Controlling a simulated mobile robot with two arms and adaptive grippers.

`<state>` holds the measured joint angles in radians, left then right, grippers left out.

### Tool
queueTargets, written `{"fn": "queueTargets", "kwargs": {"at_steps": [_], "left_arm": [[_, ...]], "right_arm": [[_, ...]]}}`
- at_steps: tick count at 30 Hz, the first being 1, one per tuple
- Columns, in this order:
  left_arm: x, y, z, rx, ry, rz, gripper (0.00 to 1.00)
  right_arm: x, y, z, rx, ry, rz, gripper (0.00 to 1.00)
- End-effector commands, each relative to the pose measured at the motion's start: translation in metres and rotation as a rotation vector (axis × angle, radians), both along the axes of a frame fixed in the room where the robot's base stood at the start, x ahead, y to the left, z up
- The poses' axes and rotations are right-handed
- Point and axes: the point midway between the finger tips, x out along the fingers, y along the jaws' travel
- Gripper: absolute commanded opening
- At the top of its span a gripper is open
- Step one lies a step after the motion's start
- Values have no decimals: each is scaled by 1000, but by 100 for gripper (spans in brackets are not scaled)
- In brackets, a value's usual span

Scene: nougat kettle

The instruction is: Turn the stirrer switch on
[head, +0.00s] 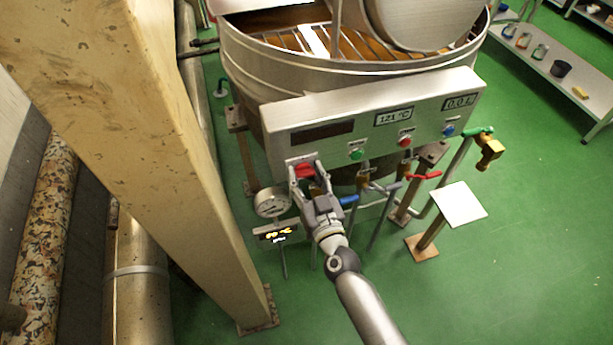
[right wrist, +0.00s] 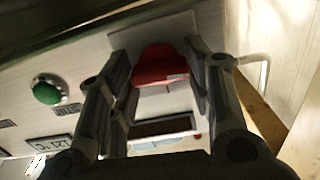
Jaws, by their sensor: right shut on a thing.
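The stirrer switch appears to be the red knob (head: 304,170) at the lower left of the kettle's control panel (head: 280,135). In the right wrist view the red knob (right wrist: 160,66) stands on a pale plate between the fingers. My right gripper (head: 308,172) is at the panel with its fingers on both sides of the knob, shut on it. The gripper also shows large in the right wrist view (right wrist: 158,85). The knob's exact setting is hard to tell. My left gripper is in neither view.
The panel also carries a green button (head: 356,154), a red button (head: 405,141) and a blue button (head: 448,130). A round gauge (head: 272,202), valve handles and pipes sit below. A thick beige column (head: 150,130) stands at left.

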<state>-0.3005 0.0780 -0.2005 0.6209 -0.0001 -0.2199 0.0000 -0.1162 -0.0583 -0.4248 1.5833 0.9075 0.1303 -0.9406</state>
Motion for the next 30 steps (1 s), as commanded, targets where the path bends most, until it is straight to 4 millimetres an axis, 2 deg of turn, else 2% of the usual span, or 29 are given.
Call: {"fn": "queueTargets", "kwargs": {"at_steps": [8, 30], "left_arm": [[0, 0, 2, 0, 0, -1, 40], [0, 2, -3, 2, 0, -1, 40]], "right_arm": [[0, 0, 0, 186, 61, 0, 22], [0, -1, -2, 856, 279, 0, 22]]}}
